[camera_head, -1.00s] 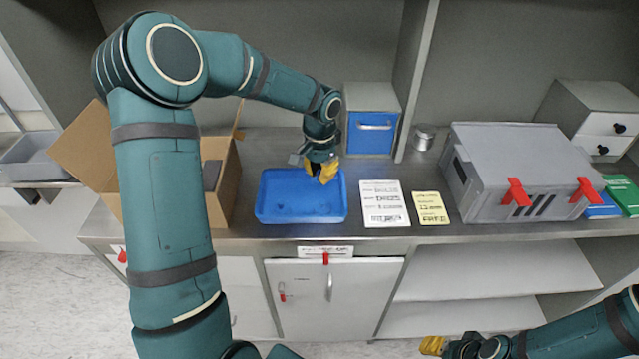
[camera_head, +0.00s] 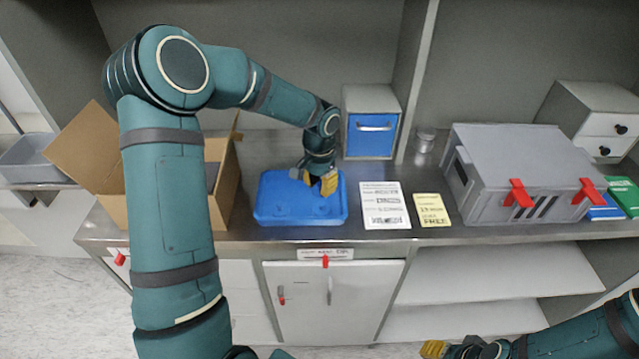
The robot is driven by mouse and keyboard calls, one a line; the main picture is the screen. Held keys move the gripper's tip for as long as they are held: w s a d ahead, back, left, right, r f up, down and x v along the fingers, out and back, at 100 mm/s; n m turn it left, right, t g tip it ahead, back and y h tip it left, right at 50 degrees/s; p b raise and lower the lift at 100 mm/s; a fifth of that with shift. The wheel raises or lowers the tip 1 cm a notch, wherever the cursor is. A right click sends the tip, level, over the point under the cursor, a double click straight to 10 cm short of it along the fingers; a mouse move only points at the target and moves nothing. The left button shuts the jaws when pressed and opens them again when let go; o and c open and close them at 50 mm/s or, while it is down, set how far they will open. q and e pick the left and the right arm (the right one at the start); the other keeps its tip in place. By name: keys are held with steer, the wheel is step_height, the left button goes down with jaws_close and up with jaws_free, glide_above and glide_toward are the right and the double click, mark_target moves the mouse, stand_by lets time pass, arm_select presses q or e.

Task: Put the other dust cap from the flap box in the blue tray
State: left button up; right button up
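The blue tray (camera_head: 275,205) lies on the counter near the middle. My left gripper (camera_head: 313,181) is over the tray's right half, pointing down, with its yellow fingertips apart. It looks open; I cannot make out a dust cap between the fingers. Small dark marks show in the tray, too small to identify. The open cardboard flap box (camera_head: 227,190) stands left of the tray, and my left arm hides much of it and its contents. My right gripper (camera_head: 433,349) is low at the bottom right, away from the counter, its fingers too small to judge.
A white label sheet (camera_head: 385,206) and a yellow note (camera_head: 431,209) lie right of the tray. A blue-fronted box (camera_head: 372,136) and a metal cup (camera_head: 425,140) stand behind. A grey case with red latches (camera_head: 520,165) fills the right. A grey bin (camera_head: 32,160) is far left.

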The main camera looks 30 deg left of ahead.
mark_target(320, 184)
arm_select(q)
step_height(320, 184, up, 12)
steer(key=p, duration=0.2)
steer(key=shift+p, duration=0.3)
arm_select(e)
steer(key=r, duration=0.3)
steer(key=shift+s, duration=0.3)
steer(key=shift+f, duration=0.1)
